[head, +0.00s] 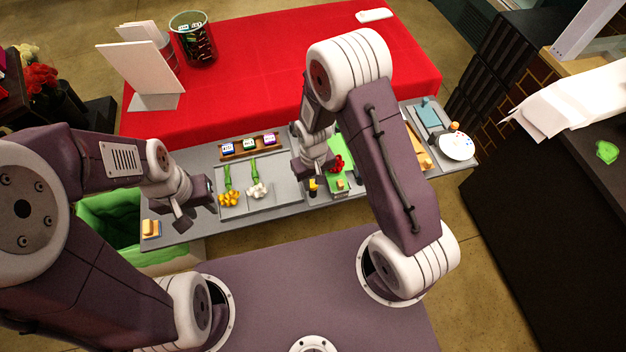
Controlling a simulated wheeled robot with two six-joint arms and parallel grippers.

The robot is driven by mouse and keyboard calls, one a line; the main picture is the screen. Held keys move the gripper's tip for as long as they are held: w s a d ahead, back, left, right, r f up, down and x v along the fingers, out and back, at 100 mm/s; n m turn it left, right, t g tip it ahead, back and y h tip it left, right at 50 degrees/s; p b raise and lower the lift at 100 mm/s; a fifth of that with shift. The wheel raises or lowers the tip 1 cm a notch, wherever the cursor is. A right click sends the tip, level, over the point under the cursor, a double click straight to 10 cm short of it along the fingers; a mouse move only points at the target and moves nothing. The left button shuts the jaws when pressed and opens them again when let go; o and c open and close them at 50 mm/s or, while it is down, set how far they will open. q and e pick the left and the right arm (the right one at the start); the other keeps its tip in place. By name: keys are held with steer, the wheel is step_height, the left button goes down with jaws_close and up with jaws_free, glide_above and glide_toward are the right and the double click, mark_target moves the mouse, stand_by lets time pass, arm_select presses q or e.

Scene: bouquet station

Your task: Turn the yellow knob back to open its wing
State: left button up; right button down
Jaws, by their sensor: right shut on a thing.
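The yellow knob (313,184) shows at the front of the grey station, beside the green fixture (341,150). My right gripper (313,168) is directly over it, pointing down, and is shut on the knob; the contact is mostly hidden by the gripper. The knob's wing is too small and covered to make out. A red flower (338,163) lies just right of the gripper. My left gripper (196,214) is open and empty above the station's left part, left of the yellow flowers (228,199).
White flowers (258,191) lie with the yellow ones on a grey tray. A wooden rack (249,146) with small labelled boxes stands behind them. A green-lined bin (110,217) is left, a white plate (457,146) right. The red table (260,65) lies beyond.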

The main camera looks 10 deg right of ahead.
mark_target(313, 183)
steer(key=n, duration=0.6)
steer(key=shift+w+n, duration=0.1)
steer(key=shift+n, duration=0.3)
stand_by(0.4)
steer(key=c, duration=1.1)
jaws_free()
step_height(313, 183, up, 9)
steer(key=shift+b, duration=0.45)
